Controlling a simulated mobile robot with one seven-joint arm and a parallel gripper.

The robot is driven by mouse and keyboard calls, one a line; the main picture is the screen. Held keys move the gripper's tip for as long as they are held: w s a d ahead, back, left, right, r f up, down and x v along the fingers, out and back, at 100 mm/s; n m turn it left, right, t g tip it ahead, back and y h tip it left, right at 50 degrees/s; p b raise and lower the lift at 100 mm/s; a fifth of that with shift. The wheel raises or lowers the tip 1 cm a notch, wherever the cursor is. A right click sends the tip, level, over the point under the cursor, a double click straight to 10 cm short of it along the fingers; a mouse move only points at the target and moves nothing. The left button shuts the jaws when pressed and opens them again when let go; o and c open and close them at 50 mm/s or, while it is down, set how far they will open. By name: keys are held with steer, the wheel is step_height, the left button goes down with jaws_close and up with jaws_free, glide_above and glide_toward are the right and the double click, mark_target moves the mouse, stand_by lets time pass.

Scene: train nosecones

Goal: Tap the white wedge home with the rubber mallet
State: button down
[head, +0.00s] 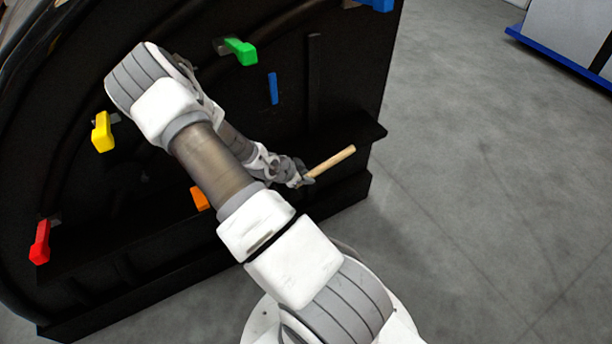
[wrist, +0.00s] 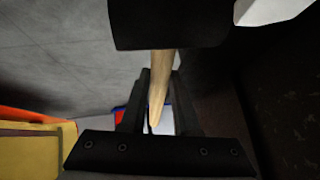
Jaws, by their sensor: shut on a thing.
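My gripper (head: 304,179) is shut on the wooden handle (head: 333,161) of the rubber mallet, low by the black nosecone panel's ledge. In the wrist view the handle (wrist: 158,88) runs between the gripper fingers (wrist: 156,104) up to the black mallet head (wrist: 170,24). The head view does not clearly show the mallet head. A white piece (wrist: 268,9), apparently the white wedge, is cut off at the top right of the wrist view, close beside the mallet head. I cannot tell whether they touch. The white wedge is not discernible in the head view.
The black panel (head: 345,75) carries green (head: 241,51), yellow (head: 103,131), red (head: 40,243) and orange (head: 200,198) wedges. A blue piece (head: 273,88) is above the ledge (head: 362,140). Another blue piece (head: 377,4) is at the top. Grey floor (head: 480,200) is clear at right.

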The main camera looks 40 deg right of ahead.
steer(key=shift+w+r, duration=0.1)
steer(key=shift+r, duration=0.05)
steer(key=shift+w+d+r+p, duration=0.15)
steer(key=shift+w+p, duration=0.15)
steer(key=shift+p, duration=0.2)
steer(key=shift+w+d+f+p, duration=0.1)
steer(key=shift+w+f+p, duration=0.05)
steer(key=shift+w+p, duration=0.35)
steer(key=shift+w+d+f+p, duration=0.1)
steer(key=shift+w+p, duration=0.15)
steer(key=shift+w, duration=0.3)
steer(key=shift+s+a+b, duration=0.15)
steer(key=shift+s+b, duration=0.55)
